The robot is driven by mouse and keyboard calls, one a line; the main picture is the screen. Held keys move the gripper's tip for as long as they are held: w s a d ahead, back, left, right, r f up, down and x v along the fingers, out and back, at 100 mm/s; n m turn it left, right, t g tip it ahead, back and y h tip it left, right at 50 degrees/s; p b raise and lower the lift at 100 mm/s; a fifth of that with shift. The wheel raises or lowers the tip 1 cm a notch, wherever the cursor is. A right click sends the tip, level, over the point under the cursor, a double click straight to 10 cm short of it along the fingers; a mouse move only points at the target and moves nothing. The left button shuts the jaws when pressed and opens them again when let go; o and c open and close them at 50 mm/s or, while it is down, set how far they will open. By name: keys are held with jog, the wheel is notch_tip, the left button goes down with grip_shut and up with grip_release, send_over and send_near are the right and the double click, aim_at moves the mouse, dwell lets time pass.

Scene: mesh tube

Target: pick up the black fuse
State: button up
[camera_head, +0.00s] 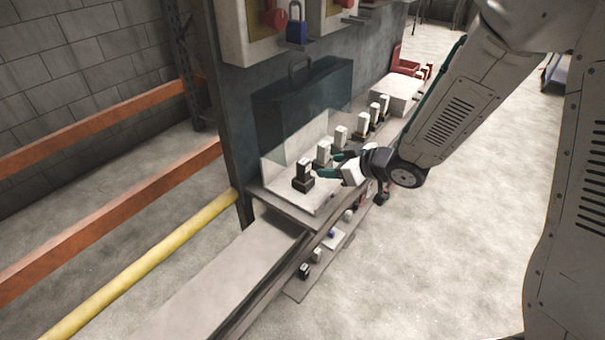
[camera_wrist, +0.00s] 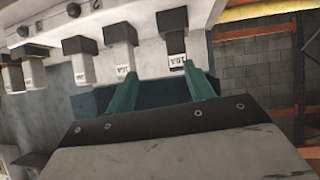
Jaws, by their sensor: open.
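The black fuse (camera_head: 303,171) stands upright in a dark base at the near end of a row on the ledge. In the wrist view the black fuse (camera_wrist: 175,46) is the rightmost of the row, with a pale label at its end. My gripper (camera_head: 331,164) is open, with green fingers beside the near fuses. In the wrist view my gripper (camera_wrist: 159,70) shows empty fingers apart. The fuse's labelled end is close to the right fingertip; I cannot tell whether they touch. A white fuse (camera_wrist: 121,56) stands next to the black one, near the left fingertip.
A lower shelf holds several small parts, including a dark one (camera_head: 304,271). A white box (camera_head: 395,95) is at the far end. Open floor lies to the right.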

aim_at(308, 171)
jog(key=a+f, duration=0.1)
jog(key=a+y, duration=0.1)
jog(key=a, duration=0.1)
jog(key=shift+s+f+n+g, duration=0.2)
jog(key=shift+f+n+g, duration=0.1)
jog(key=shift+f, duration=0.1)
jog(key=x, duration=0.6)
jog(key=shift+w+a+f, duration=0.1)
jog(key=shift+w+a, duration=0.15)
jog(key=shift+w, duration=0.1)
jog(key=c, duration=1.1)
